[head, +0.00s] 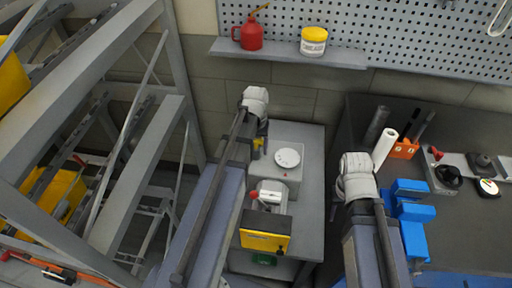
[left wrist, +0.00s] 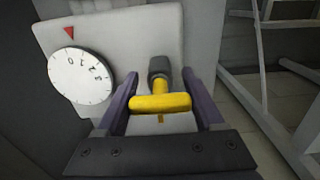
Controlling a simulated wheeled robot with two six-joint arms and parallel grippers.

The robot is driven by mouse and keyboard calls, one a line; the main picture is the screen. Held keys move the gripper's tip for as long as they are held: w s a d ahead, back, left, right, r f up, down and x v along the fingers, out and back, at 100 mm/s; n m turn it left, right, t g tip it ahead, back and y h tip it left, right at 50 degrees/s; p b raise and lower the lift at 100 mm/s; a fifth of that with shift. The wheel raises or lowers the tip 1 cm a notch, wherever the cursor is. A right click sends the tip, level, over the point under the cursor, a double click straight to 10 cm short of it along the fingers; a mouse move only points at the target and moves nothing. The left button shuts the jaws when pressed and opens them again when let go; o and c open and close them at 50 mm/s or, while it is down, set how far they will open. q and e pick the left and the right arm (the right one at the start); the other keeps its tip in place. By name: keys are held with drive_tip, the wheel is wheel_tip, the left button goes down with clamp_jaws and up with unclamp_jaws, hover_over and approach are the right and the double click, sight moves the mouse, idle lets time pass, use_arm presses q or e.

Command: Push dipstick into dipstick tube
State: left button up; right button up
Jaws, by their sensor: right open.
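The dipstick (left wrist: 160,103) has a yellow cross-bar handle and sits between the fingers of my left gripper (left wrist: 162,100). The handle fills the gap and appears held. In the head view the yellow handle (head: 257,143) shows small, below my left wrist and left of the white dial (head: 287,158). My right gripper (head: 357,166) is over the right bench, away from the dipstick; its fingers are mostly hidden by the wrist.
The grey housing (head: 308,150) stands on a narrow table (head: 314,190). A yellow-fronted box (head: 266,241) is nearer. A steel rack (head: 150,130) stands at left. Blue blocks (head: 410,210) and a white cylinder (head: 384,148) are near my right arm. A shelf (head: 285,52) holds a red can.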

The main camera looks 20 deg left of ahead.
sight(256, 140)
use_arm(q)
drive_tip(key=o, duration=0.4)
drive_tip(key=shift+o, duration=0.2)
drive_tip(key=shift+r, duration=0.1)
wheel_tip(256, 140, up, 8)
drive_tip(key=p, duration=0.8)
drive_tip(key=shift+s+f, duration=0.15)
drive_tip(key=shift+f, duration=0.1)
